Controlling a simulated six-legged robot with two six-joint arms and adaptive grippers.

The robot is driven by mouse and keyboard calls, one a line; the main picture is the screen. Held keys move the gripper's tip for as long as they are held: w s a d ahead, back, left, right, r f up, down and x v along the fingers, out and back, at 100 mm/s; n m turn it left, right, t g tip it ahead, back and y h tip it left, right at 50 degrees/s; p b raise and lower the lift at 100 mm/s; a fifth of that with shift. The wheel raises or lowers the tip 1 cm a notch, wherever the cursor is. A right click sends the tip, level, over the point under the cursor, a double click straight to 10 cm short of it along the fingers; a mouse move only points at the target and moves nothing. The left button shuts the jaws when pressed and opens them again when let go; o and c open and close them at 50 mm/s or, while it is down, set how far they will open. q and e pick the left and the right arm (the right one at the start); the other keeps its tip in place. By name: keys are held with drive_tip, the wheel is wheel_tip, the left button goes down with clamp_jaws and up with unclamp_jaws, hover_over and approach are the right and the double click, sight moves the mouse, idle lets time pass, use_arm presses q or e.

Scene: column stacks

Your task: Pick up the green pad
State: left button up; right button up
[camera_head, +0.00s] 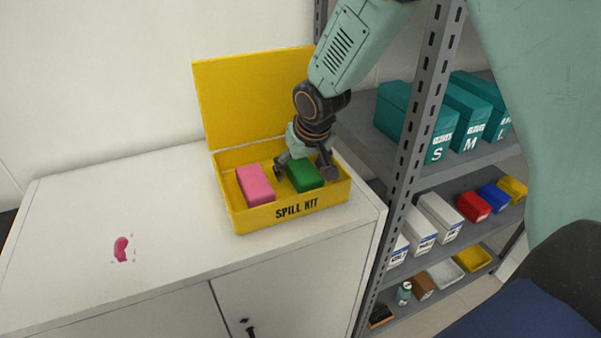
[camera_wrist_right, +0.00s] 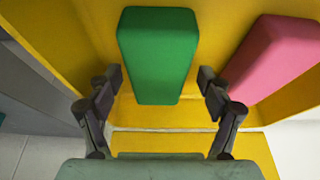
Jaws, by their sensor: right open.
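The green pad (camera_head: 304,175) lies in the right part of the open yellow spill kit box (camera_head: 290,210). It also shows in the right wrist view (camera_wrist_right: 158,55), ahead of my fingers. The pink pad (camera_head: 256,183) lies in the box to its left. My right gripper (camera_head: 303,172) reaches down into the box from above and is open, with its fingers on either side of the green pad. In the right wrist view the open fingers (camera_wrist_right: 160,82) stand apart with the near end of the pad between their tips. I cannot tell whether they touch it. My left gripper is not in view.
The box stands on a white cabinet (camera_head: 130,210), lid raised behind. A pink spill (camera_head: 122,248) lies on the cabinet's left part, with clear surface around it. A grey shelf rack (camera_head: 400,130) with teal boxes (camera_head: 440,125) and coloured bins stands close on the right.

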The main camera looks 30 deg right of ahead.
drive_tip(key=shift+d+f, duration=0.15)
drive_tip(key=shift+s, duration=0.3)
drive_tip(key=shift+w+f, duration=0.1)
drive_tip(key=shift+w, duration=0.15)
drive_tip(key=shift+s, duration=0.15)
drive_tip(key=c, duration=1.2)
